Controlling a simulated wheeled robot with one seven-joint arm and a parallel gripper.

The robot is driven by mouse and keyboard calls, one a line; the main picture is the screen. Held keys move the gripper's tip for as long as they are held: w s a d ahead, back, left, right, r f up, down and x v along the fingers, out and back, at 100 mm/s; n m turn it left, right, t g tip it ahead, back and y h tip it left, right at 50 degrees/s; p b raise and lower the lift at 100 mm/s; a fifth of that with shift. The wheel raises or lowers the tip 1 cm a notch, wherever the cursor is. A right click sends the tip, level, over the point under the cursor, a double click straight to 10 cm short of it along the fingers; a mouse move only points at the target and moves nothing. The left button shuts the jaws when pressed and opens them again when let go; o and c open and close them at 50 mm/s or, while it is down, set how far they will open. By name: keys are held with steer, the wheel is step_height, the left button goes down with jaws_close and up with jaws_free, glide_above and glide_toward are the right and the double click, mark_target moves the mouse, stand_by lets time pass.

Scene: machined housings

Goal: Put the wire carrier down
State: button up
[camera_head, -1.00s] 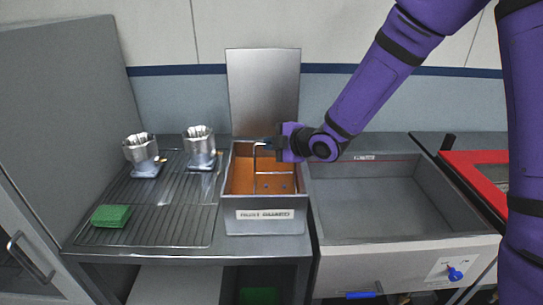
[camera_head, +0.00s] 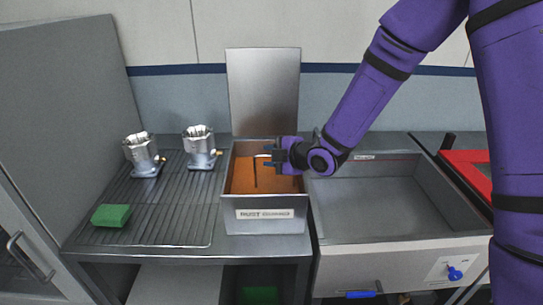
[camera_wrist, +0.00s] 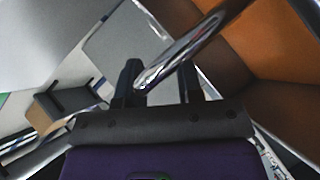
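The wire carrier (camera_head: 255,172) stands inside the grey bin (camera_head: 265,226) labelled RUST. Its upright wire and top handle show above the orange-brown contents; its lower part is hidden. My gripper (camera_head: 269,156) is over the bin from the right, with its fingers apart on either side of the handle. In the wrist view, the shiny carrier bar (camera_wrist: 190,48) runs diagonally across the space at my fingers (camera_wrist: 160,85). The gap between the fingers looks wider than the bar. I cannot see whether the carrier touches the bin floor.
Two metal housings (camera_head: 143,155) (camera_head: 200,148) stand on the wire rack (camera_head: 150,230) at left, near a green block (camera_head: 111,215). An upright metal lid (camera_head: 263,92) is behind the bin. An empty grey basin (camera_head: 385,208) lies to the right.

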steer(key=shift+r, duration=0.15)
steer(key=v, duration=1.2)
steer(key=shift+w+d+r, duration=0.1)
steer(key=shift+d+r, duration=0.05)
steer(key=s+d+r+m+h, duration=0.3)
steer(key=d+r+m+h, duration=0.2)
steer(key=d+r+m, duration=0.15)
steer(key=s+d+r+m+h, duration=0.4)
steer(key=d+r+m+h, duration=0.15)
steer(key=d, duration=0.25)
steer(key=s+d+r+m+g, duration=0.1)
steer(key=s+r+m+g, duration=0.1)
steer(key=s+m, duration=0.3)
steer(key=s+d+r+m+g, duration=0.2)
steer(key=s+m, duration=0.3)
steer(key=s, duration=0.8)
steer(key=shift+d+r+y, duration=0.3)
steer(key=shift+r+y, duration=0.05)
steer(key=shift+r, duration=0.15)
